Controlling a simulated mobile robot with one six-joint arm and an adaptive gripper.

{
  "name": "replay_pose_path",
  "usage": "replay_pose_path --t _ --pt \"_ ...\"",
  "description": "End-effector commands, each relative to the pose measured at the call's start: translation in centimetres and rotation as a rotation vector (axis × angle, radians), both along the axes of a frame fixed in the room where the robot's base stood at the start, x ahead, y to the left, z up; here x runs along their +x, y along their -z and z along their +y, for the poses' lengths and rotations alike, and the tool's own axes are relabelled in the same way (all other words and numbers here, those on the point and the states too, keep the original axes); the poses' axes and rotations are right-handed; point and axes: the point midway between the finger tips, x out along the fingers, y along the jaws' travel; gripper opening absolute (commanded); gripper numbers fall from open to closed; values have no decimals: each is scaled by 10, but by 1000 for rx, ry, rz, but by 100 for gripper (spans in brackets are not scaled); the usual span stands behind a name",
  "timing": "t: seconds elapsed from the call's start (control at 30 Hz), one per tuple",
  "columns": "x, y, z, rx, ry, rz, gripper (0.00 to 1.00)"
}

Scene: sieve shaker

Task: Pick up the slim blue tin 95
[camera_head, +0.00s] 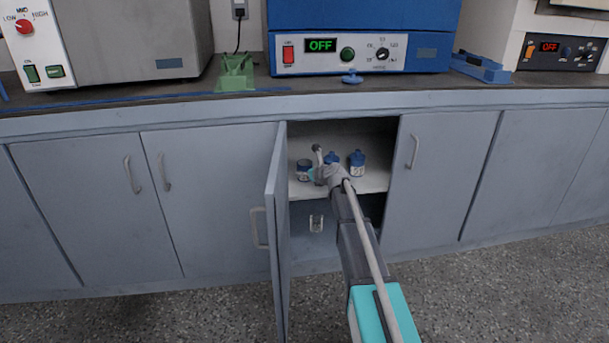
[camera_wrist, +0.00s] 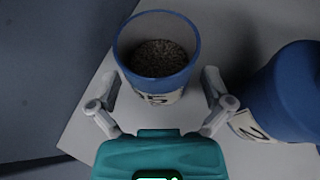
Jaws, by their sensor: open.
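The slim blue tin 95 (camera_wrist: 158,84) stands on the shelf, open at the top with dark grains inside. Its white label is partly visible and reads about "95", upside down. In the head view it appears to be the small blue and white tin (camera_head: 304,170) at the left of the shelf. My gripper (camera_wrist: 160,90) is open, with one finger on each side of the tin's near lower part. I cannot tell whether the fingers touch it. In the head view my gripper (camera_head: 318,172) reaches into the open cabinet, and its fingers are hard to make out.
A larger blue-lidded container (camera_wrist: 290,92) stands close right of my gripper. Two blue-lidded containers (camera_head: 357,163) show on the shelf (camera_head: 375,182) in the head view. The open cabinet door (camera_head: 278,235) stands left of my arm. The worktop (camera_head: 200,103) is above.

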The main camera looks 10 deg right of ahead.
Motion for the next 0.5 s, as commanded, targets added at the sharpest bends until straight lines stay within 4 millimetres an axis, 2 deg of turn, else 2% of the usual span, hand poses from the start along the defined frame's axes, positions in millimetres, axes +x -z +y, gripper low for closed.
replay_pose_path --t 0.03,0.2,0.5 --pt "8 5 3 0 -1 0 100" --pt "21 10 9 2 -1 1 100" --pt "23 10 11 1 -1 1 100"
